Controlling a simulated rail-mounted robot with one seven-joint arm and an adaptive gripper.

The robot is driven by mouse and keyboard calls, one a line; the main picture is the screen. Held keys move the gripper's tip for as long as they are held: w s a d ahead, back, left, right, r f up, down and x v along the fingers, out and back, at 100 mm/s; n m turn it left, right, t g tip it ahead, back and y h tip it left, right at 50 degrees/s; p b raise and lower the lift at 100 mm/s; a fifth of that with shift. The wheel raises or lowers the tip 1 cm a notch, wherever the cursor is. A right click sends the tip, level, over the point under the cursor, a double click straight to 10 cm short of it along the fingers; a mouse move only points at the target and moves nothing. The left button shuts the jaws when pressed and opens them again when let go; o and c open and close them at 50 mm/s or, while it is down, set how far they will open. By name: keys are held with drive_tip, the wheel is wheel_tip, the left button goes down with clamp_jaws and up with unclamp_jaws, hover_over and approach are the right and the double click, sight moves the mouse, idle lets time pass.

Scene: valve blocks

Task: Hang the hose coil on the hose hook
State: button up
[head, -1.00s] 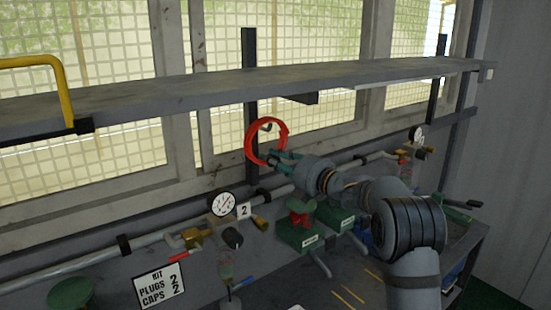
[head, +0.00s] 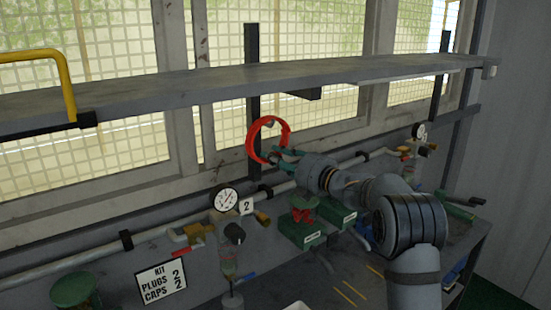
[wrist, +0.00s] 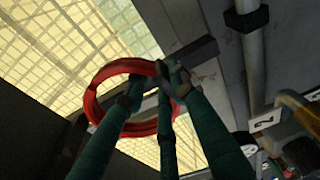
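The hose coil (head: 284,130) is a bright red ring. In the head view it stands roughly upright in front of a dark vertical post (head: 252,55) under the shelf. My gripper (head: 277,156) reaches it from the right, with its green fingers at the coil's lower right side. In the wrist view the fingertips (wrist: 154,88) close in around the near side of the coil (wrist: 92,103). A small dark piece, perhaps the hose hook, shows inside the ring's upper part. I cannot tell whether the coil rests on it.
A long grey shelf (head: 190,93) runs above the coil. A yellow bar (head: 62,75) stands at the left shelf end.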

drive_tip(key=o, duration=0.3)
drive_tip(key=shift+o, duration=0.4)
drive_tip(key=shift+f, duration=0.15)
drive_tip(key=v, duration=1.2)
drive_tip(key=shift+r, duration=0.2)
drive_tip(key=shift+a, duration=0.1)
drive_tip(key=x, duration=0.9)
drive_tip(key=shift+w+f, duration=0.1)
